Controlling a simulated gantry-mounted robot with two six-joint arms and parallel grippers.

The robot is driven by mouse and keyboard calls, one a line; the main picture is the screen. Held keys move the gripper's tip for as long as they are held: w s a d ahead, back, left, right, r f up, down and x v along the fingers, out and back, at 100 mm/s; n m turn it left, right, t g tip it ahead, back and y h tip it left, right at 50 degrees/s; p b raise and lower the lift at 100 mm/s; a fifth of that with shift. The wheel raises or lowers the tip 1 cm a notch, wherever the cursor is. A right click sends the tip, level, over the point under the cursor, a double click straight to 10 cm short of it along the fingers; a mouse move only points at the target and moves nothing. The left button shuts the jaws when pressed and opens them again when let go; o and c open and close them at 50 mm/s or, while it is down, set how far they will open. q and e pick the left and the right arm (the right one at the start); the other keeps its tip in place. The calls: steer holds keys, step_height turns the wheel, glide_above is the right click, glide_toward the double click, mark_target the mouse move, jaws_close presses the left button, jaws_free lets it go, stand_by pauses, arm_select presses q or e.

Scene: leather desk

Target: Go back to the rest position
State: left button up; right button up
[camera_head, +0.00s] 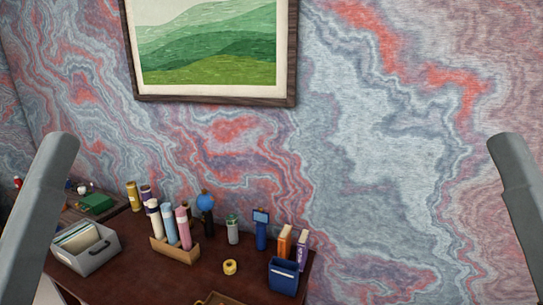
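Only grey links of my own two arms show, one at the left edge of the head view and one at the right edge. Neither gripper is in the picture, so what they hold or how they stand is hidden. Both visible links are raised and apart from the objects on the desk. The dark red-brown desk (205,270) lies low in the picture.
A grey file box (86,258), a wooden holder (176,250) with several bottles, a yellow tape roll (230,267) and a blue bin (284,277) stand on the desk. Two books (285,242) stand behind the bin. A framed picture (210,45) hangs on the wall.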

step_height(320, 180, up, 21)
steer(key=p, duration=1.7)
